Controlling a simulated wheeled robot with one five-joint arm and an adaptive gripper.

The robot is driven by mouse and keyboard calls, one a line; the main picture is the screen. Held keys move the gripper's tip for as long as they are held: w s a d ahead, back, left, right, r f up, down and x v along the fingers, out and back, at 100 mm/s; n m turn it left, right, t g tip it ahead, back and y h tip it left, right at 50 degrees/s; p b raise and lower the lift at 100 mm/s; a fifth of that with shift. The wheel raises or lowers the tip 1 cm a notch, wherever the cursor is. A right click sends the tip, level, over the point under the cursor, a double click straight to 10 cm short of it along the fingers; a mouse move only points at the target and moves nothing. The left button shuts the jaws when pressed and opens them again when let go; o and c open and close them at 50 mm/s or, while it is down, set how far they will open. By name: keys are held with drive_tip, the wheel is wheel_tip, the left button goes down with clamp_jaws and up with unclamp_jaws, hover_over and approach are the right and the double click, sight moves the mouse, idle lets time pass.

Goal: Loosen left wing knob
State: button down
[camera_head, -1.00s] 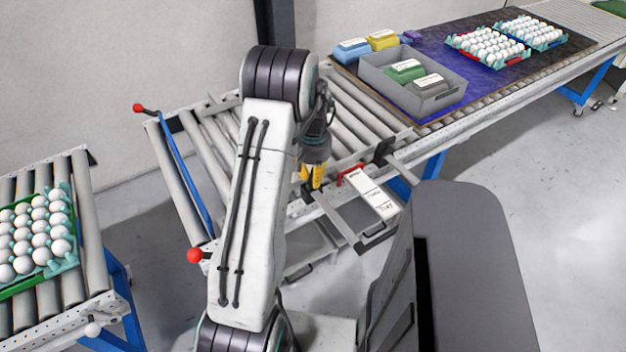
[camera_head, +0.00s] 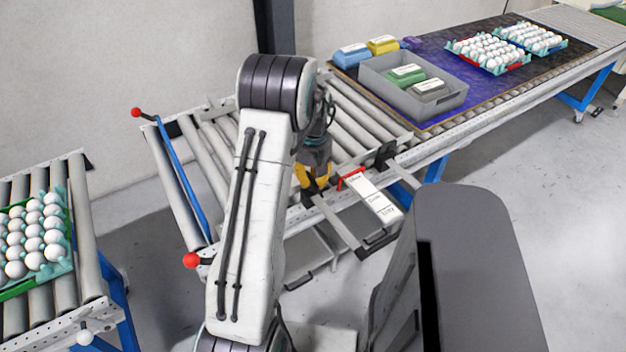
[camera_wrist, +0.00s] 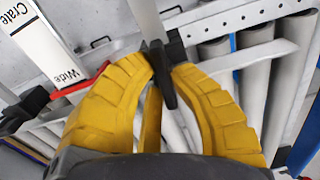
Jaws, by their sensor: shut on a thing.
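The left wing knob (camera_wrist: 160,72) is black and sits at the end of a grey guide bar, on the side rail of the roller conveyor. In the wrist view its narrow wing stands between the tips of my yellow-fingered gripper (camera_wrist: 163,80), which is shut on it. In the head view my gripper (camera_head: 314,187) is at the conveyor's front rail, and its fingers mostly hide the knob. A second black wing knob (camera_head: 386,153) stands farther right on the same rail, apart from my gripper.
A red pointer (camera_head: 351,178) and a white label plate (camera_head: 374,199) lie between the two knobs. A blue bar with red ball ends (camera_head: 182,180) crosses the conveyor's left end. A grey crate (camera_head: 413,92) and egg trays (camera_head: 487,52) stand on the line behind.

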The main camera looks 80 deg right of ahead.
drive_tip(key=shift+f, duration=0.1)
idle(0.5)
drive_tip(key=c, duration=1.1)
unclamp_jaws()
drive_tip(key=shift+o, duration=0.2)
wheel_tip(320, 180, up, 12)
idle(0.3)
